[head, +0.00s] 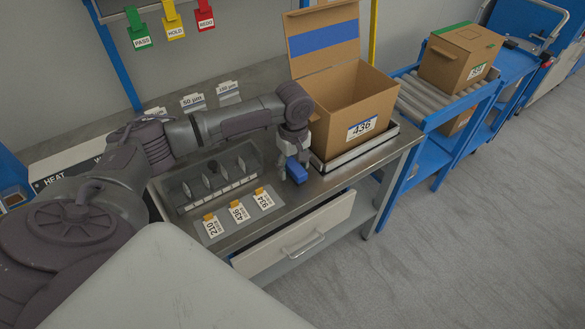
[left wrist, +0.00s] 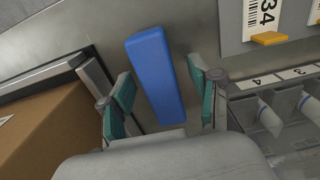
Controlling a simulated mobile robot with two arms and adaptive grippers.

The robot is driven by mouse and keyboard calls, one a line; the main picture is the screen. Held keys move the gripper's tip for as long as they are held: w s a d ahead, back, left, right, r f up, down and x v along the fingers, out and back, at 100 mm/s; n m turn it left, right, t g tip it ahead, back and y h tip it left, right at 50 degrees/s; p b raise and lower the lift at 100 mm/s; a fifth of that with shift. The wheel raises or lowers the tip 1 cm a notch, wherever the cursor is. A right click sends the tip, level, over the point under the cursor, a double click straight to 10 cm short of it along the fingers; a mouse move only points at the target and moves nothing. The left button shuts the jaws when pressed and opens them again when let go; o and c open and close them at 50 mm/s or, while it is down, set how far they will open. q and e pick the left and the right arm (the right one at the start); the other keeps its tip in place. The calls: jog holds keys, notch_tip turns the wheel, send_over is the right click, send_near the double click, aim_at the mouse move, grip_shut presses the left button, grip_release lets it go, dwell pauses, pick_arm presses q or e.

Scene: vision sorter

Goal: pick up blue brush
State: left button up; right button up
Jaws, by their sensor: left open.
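The blue brush (head: 297,169) shows as a small blue block on the steel bench, just left of the open cardboard box. In the left wrist view the blue brush (left wrist: 155,75) is a long, rounded blue bar lying between the fingers. My left gripper (head: 291,172) points down over it. Its two teal-padded fingers (left wrist: 160,95) are apart, one on each side of the brush, with gaps visible. My right gripper is not in view.
An open cardboard box (head: 347,116) labelled 436 stands on a scale tray (head: 385,143) close right of the gripper. A grey slotted rack (head: 190,205) and number cards (head: 239,213) lie to the left. A drawer (head: 300,238) is below the bench edge.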

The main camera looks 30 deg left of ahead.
pick_arm(q)
jog(key=shift+f, duration=0.55)
grip_shut()
jog(key=shift+r, duration=0.15)
jog(key=shift+r, duration=0.5)
notch_tip(320, 180, up, 3)
jog(key=shift+f, duration=0.2)
jog(key=s+d+r, duration=0.2)
jog(key=d+r, duration=0.1)
jog(key=d, duration=0.2)
jog(key=s+d+r+p, duration=0.1)
jog(key=s+d+r, duration=0.1)
jog(key=d+r, duration=0.2)
jog(key=shift+s+d+r, duration=0.15)
jog(key=shift+s+d, duration=0.15)
jog(key=shift+d, duration=0.6)
